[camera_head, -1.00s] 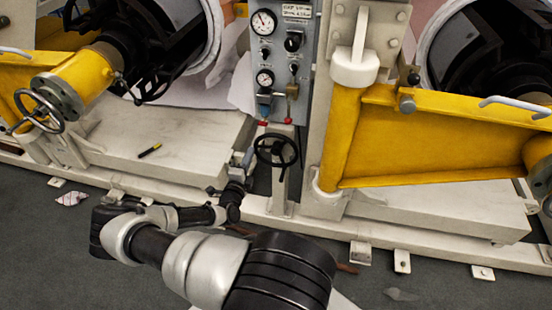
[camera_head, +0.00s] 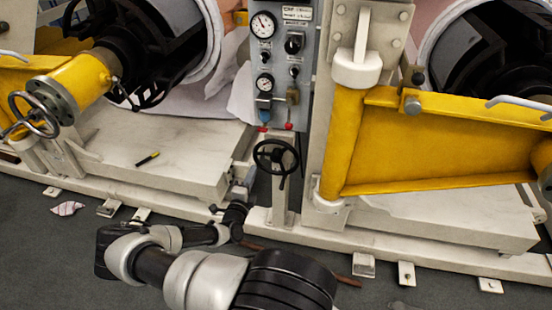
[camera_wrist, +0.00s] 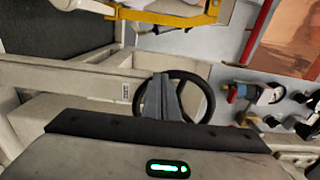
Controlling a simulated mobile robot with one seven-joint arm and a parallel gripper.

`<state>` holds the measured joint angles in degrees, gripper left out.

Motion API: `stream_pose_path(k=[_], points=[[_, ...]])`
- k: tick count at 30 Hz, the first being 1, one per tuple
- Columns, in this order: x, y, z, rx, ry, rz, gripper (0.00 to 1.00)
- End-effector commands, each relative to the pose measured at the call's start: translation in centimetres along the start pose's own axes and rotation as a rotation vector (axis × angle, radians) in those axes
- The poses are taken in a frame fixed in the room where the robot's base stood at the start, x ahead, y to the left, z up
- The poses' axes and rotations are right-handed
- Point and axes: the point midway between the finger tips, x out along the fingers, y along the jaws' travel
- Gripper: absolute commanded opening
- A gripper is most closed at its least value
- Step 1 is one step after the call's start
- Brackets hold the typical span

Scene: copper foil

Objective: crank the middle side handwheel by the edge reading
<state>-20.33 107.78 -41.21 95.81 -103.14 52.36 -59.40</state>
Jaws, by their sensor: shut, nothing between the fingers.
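The middle handwheel (camera_head: 276,157) is a black spoked wheel on a pale post below the grey gauge panel (camera_head: 283,65). In the wrist view the black handwheel (camera_wrist: 205,97) stands beyond my gripper (camera_wrist: 160,84), whose grey fingers are together and empty. The fingers cover part of the wheel there; I cannot tell whether they touch it. In the head view my arm reaches in from the bottom, its dark end low and left of the wheel's post. The fingers are not clear there. No edge reading is legible on the wheel.
Yellow swing arms stand left (camera_head: 85,80) and right (camera_head: 440,145) of the panel. Another handwheel (camera_head: 35,114) is at the far left. Floor brackets (camera_head: 405,273) line the front.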

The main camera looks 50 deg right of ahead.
Motion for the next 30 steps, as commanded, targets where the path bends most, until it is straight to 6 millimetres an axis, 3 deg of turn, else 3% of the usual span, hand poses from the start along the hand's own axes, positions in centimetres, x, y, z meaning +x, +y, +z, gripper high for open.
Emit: stream_pose_path(k=[8,30], points=[[-0.6,-0.6,0.4,-0.001,-0.001,0.0,0.0],[-8.8,-0.6,0.3,0.0,0.0,0.0,0.0]])
